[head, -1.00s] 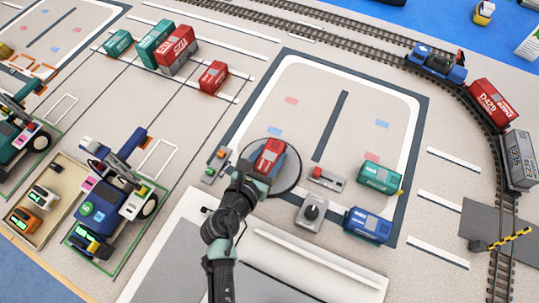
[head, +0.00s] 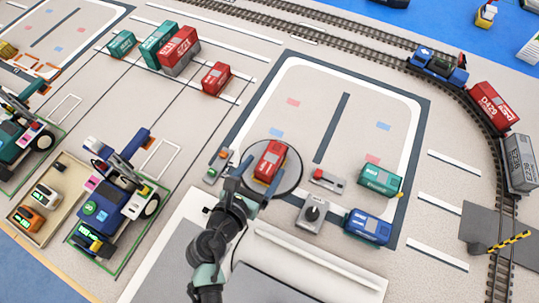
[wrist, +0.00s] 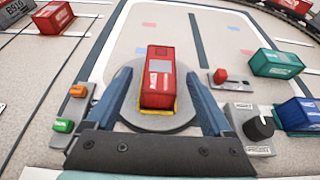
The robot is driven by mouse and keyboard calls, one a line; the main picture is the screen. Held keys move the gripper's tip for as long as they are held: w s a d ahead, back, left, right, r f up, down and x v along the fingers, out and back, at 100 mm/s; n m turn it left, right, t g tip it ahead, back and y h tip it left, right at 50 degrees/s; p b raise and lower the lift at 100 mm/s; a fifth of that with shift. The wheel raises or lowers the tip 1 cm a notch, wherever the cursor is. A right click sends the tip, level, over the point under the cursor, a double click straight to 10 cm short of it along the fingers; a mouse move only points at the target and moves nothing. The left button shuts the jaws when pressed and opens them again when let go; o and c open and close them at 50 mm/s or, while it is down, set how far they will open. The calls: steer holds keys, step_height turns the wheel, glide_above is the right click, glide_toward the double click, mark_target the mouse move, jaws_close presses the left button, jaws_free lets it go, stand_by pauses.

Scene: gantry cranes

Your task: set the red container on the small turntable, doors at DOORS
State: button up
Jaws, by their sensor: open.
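The red container (head: 270,160) sits on the small round grey turntable (head: 290,181). In the wrist view the red container (wrist: 159,72) lies lengthwise away from me, near the middle of the turntable (wrist: 186,120), with a yellow strip along its near bottom edge. My gripper (head: 258,178) is open at the near side of the container. In the wrist view my gripper's (wrist: 158,82) blue fingers stand to the left and right of the container, with gaps on both sides. I cannot read the DOORS mark.
A control box with a black knob (head: 313,212) and a red-lever box (head: 327,180) stand right of the turntable. A box with orange and green buttons (wrist: 70,110) is on its left. Teal (head: 380,181) and blue (head: 367,227) containers stand further right.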

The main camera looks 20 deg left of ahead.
steer(key=v, duration=0.7)
step_height(320, 180, up, 13)
steer(key=m+t, duration=0.2)
steer(key=m, duration=0.7)
glide_above(273, 162)
steer(key=w+d+r+m+t, duration=0.1)
steer(key=w+d+r+m, duration=0.15)
steer(key=r+m, duration=0.35)
steer(key=w+d+r+m+t, duration=0.1)
steer(key=w+r+m+t, duration=0.15)
steer(key=r, duration=0.55)
steer(key=d+r+m+t, duration=0.4)
steer(key=r+m, duration=0.5)
steer(key=r, duration=0.8)
steer(key=s+d+r+m+t, duration=0.2)
steer(key=s+d+r+m, duration=0.1)
steer(key=r, duration=0.6)
steer(key=s+d+r+m+t, duration=0.2)
steer(key=s+r+m, duration=0.4)
steer(key=r, duration=0.3)
steer(key=shift+s+d+r, duration=0.2)
steer(key=shift+s+d, duration=0.1)
steer(key=shift+d, duration=0.1)
